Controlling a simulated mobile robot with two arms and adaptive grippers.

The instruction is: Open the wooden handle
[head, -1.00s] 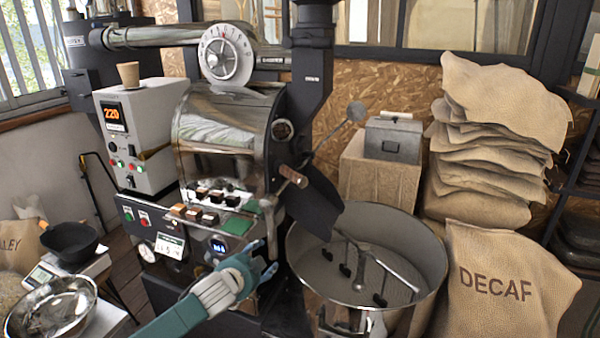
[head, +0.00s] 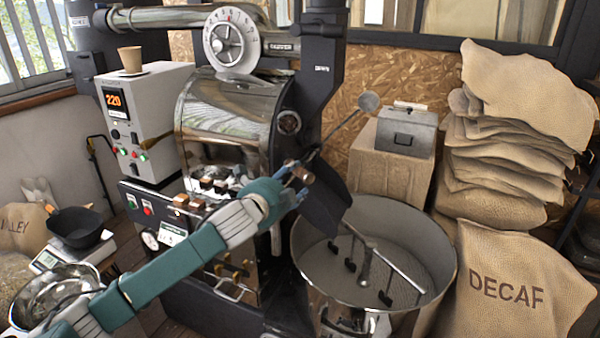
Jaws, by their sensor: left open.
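The short brown wooden handle (head: 303,174) sticks out from the front of the roaster drum, above the dark discharge chute (head: 322,208). Part of the handle is hidden by the fingers. My right gripper is not in view.
The round steel cooling tray (head: 446,275) with stirring arms stands below and right of the handle. The roaster's control panel lies behind my left arm. Burlap sacks (head: 510,290) fill the right side. A scale with a black bowl (head: 78,228) stands at left.

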